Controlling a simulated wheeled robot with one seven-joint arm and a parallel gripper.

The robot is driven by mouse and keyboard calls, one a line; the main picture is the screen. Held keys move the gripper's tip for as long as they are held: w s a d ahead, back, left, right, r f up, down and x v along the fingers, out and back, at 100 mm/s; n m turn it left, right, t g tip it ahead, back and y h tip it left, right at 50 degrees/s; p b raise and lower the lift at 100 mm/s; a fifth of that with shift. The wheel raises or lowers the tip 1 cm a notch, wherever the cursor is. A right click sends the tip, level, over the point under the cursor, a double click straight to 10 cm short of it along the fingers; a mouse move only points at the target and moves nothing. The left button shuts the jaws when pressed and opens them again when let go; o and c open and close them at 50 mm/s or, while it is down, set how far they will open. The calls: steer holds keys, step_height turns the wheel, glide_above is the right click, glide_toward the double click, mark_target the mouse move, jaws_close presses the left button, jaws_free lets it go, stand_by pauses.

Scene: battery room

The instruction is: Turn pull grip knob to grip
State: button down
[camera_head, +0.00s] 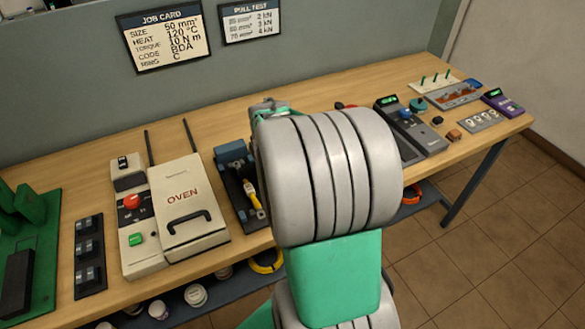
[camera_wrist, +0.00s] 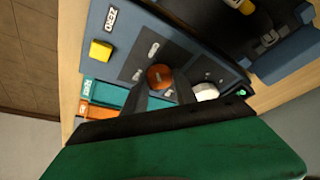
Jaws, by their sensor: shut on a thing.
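The pull grip knob (camera_wrist: 160,77) shows in the wrist view as a round, orange-brown cap on a dark plate of the blue-grey pull tester panel (camera_wrist: 118,50). My gripper (camera_wrist: 163,92) has its two dark fingers shut on it from either side, hiding the knob's lower part. Small pale labels sit beside the knob, too small to read, so I cannot tell which position it points to. In the head view my arm covers the gripper and knob; only the tester's blue body (camera_head: 234,158) shows left of the arm.
A yellow button (camera_wrist: 100,50) and a ZERO label (camera_wrist: 110,19) are on the same panel, with a white round part (camera_wrist: 206,92) right of the fingers. In the head view, the oven (camera_head: 190,215) stands left of the tester, and a grey instrument (camera_head: 425,138) lies right of my arm.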

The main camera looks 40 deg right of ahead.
stand_by(0.4)
steer(key=c, duration=1)
jaws_free()
steer(key=v, duration=0.8)
steer(key=shift+b, duration=0.35)
steer(key=shift+f, duration=0.1)
